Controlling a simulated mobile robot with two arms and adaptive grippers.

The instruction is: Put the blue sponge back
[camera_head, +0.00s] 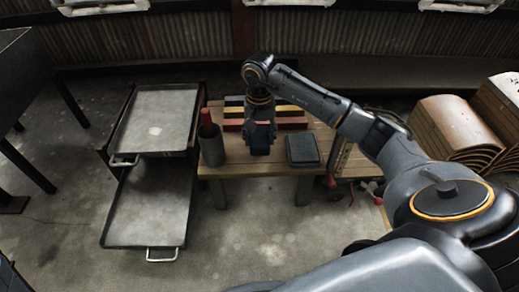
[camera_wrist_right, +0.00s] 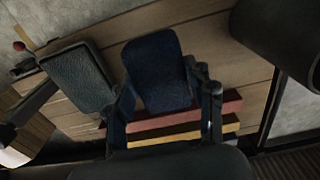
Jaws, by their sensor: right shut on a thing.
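The blue sponge (camera_head: 260,151) is held in my right gripper (camera_head: 261,138) over the wooden table. In the right wrist view the dark blue sponge (camera_wrist_right: 157,65) sits between the two fingers of the right gripper (camera_wrist_right: 163,92), which is shut on it. Whether the sponge touches the tabletop is hard to tell. A dark grey-blue rectangular pad (camera_head: 303,150) lies on the table just right of the gripper. It also shows at the left in the right wrist view (camera_wrist_right: 78,76). My left gripper is not in view.
A grey cup (camera_head: 212,153) holding a red item (camera_head: 206,117) stands left of the gripper. Red, yellow and dark bars (camera_head: 291,110) lie behind it. The wooden table (camera_head: 240,170) has a narrow clear front strip. Metal trays (camera_head: 150,205) stand at the left, curved brown panels (camera_head: 450,120) at the right.

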